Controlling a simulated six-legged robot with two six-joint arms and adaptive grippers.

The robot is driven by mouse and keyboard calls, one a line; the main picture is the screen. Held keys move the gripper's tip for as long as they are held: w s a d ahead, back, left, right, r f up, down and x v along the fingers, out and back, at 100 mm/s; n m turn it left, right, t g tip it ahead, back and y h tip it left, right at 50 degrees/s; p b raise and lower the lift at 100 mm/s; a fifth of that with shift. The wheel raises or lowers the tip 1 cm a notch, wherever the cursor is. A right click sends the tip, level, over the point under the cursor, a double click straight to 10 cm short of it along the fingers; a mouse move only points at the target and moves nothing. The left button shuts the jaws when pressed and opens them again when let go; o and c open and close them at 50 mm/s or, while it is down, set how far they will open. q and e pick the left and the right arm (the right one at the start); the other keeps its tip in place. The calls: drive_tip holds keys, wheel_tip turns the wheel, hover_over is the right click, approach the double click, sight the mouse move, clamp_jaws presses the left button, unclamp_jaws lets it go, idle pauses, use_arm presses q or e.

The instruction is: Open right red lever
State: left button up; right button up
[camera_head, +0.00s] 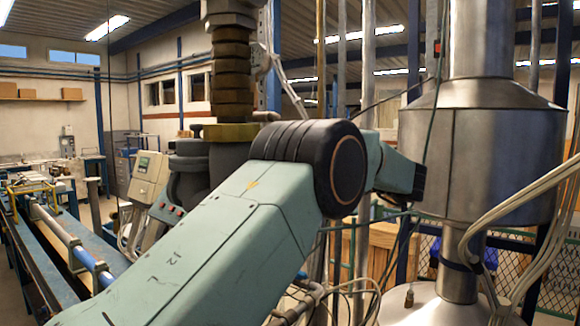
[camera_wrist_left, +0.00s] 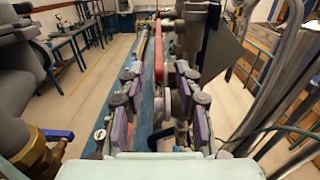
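A long red lever (camera_wrist_left: 159,55) shows in the left wrist view, just above the image centre and pointing away from the camera. My left gripper (camera_wrist_left: 157,82) is open, with its purple finger pads apart on either side of the lever's line. The lever's near end lies between or just beyond the fingertips; I cannot tell whether they touch. In the head view my green left arm crosses the middle and hides its gripper and the lever. My right gripper is in neither view.
Brass fitting with a blue handle (camera_wrist_left: 57,134) is at the left of the wrist view. In the head view, a large steel vessel (camera_head: 485,150) stands right, a dark pipe column (camera_head: 231,75) behind my arm, and a control box (camera_head: 148,177) left. Hoses hang at right.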

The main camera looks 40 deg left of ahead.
use_arm(q)
drive_tip(key=a, duration=0.2)
drive_tip(key=a+p, duration=0.1)
drive_tip(key=a, duration=0.2)
drive_tip(key=s+a+p, duration=0.1)
drive_tip(key=a, duration=0.1)
drive_tip(key=shift+s+a+f, duration=0.1)
drive_tip(key=shift+a, duration=0.05)
drive_tip(key=shift+d, duration=0.2)
drive_tip(key=shift+a, duration=0.1)
drive_tip(key=shift+c, duration=0.2)
drive_tip(key=shift+a, duration=0.25)
drive_tip(key=c, duration=0.3)
drive_tip(key=shift+d, duration=0.1)
clamp_jaws()
